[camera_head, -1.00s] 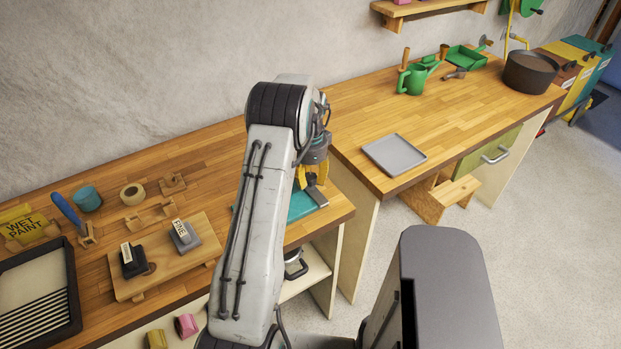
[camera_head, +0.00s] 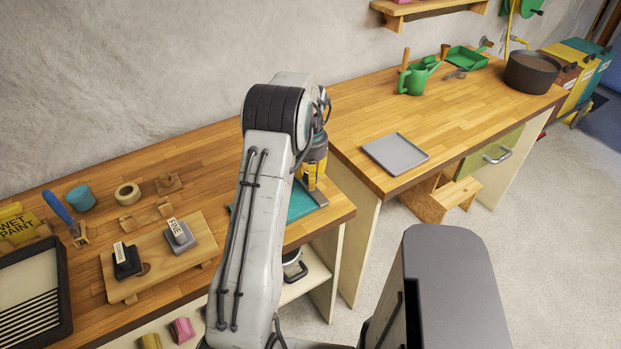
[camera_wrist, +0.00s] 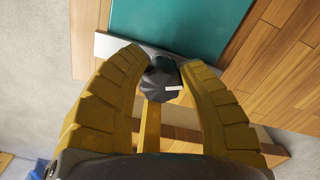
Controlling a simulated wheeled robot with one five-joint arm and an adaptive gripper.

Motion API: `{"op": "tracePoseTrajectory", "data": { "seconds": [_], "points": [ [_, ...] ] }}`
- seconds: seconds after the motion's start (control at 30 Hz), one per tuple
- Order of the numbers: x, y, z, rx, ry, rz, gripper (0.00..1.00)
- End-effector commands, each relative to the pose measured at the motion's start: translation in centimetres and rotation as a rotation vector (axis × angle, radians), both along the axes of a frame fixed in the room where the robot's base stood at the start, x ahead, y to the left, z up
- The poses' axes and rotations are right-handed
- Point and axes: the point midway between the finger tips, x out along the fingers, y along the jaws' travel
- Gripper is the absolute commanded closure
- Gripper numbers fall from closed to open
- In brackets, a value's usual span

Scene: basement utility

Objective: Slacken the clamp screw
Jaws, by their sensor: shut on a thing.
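The clamp screw shows in the wrist view as a dark, ridged round knob (camera_wrist: 160,90) with a white mark on its right side. My gripper (camera_wrist: 165,68) has its yellow fingers on either side of this knob and is shut on it. In the head view my gripper (camera_head: 312,180) is at the front edge of the left bench, by a teal board (camera_head: 302,204). The knob is hidden there by the fingers and arm. A pale grey bar (camera_wrist: 108,46) lies along the teal board's edge, beside the knob.
A wooden block with two small dark blocks (camera_head: 196,262), a blue-handled tool (camera_head: 57,207) and a tape roll (camera_head: 127,193) are on the left bench (camera_head: 215,150). A grey tray (camera_head: 395,154) lies on the right bench. A gap separates the benches at the front.

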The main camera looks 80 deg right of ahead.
Motion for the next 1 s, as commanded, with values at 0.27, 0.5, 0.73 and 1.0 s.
{"op": "tracePoseTrajectory", "data": {
  "seconds": [0.27, 0.5, 0.73, 1.0],
  "points": [
    [0.09, 0.45, -0.40, 0.018, -0.002, 0.265, 0.97],
    [-0.02, 0.49, -0.44, 0.019, -0.003, 0.489, 0.97],
    [-0.12, 0.49, -0.47, 0.018, -0.005, 0.679, 0.97],
    [-0.21, 0.49, -0.48, 0.018, -0.006, 0.839, 0.97]
  ]
}}
